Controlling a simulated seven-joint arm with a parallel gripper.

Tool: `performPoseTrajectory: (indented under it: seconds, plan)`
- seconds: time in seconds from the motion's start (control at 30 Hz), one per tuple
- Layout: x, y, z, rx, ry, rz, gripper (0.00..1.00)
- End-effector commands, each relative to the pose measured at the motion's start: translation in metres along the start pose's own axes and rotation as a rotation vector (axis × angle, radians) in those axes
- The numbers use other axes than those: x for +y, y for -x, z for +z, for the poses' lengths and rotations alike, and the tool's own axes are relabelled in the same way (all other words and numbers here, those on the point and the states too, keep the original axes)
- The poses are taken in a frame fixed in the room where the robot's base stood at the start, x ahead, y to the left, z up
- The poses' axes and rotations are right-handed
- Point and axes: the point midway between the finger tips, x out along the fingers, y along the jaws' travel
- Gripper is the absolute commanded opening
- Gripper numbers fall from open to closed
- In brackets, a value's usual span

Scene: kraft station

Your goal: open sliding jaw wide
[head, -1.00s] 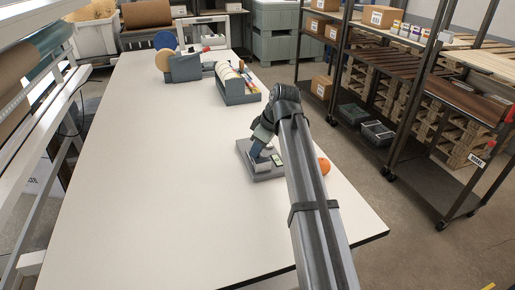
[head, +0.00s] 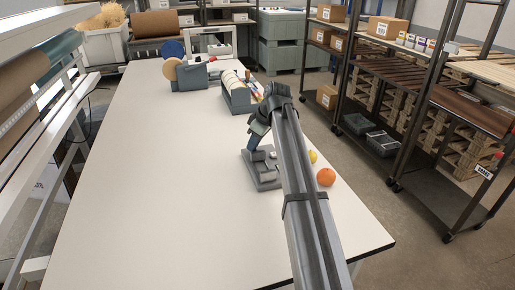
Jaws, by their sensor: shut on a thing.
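A grey vise-like fixture (head: 262,181) with a flat base and raised blocks sits on the white table, left of my forearm. Its sliding jaw is small and partly hidden by my gripper. My gripper (head: 254,148) points down at the fixture's upper part and is shut on what appears to be the sliding jaw. The fingertips are too small to make out clearly. The fixture's right side is hidden behind my arm.
An orange ball-like object (head: 326,177) and a yellow one (head: 313,157) lie right of my arm, near the table's right edge. A grey tape holder (head: 238,97) stands further back. The table (head: 150,190) is clear to the left.

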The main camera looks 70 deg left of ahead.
Motion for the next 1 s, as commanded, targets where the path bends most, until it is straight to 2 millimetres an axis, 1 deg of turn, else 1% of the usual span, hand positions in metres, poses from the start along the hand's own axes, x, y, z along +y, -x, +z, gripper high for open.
performPoseTrajectory:
  seconds: [0.03,0.17,0.2,0.47,0.77,0.87,1.0]
  plan:
    - [0.004,0.0,-0.003,0.007,-0.001,0.008,0.0]
    - [0.004,0.0,-0.004,0.008,-0.002,0.009,0.0]
    - [0.004,0.0,-0.004,0.009,-0.002,0.009,0.17]
    - [0.004,0.0,-0.004,0.007,-0.001,0.007,0.42]
    - [0.003,0.003,-0.002,0.006,-0.002,0.006,0.42]
    - [0.003,0.01,-0.002,0.006,-0.002,0.007,0.42]
    - [0.003,0.032,-0.002,0.007,-0.002,0.008,0.42]
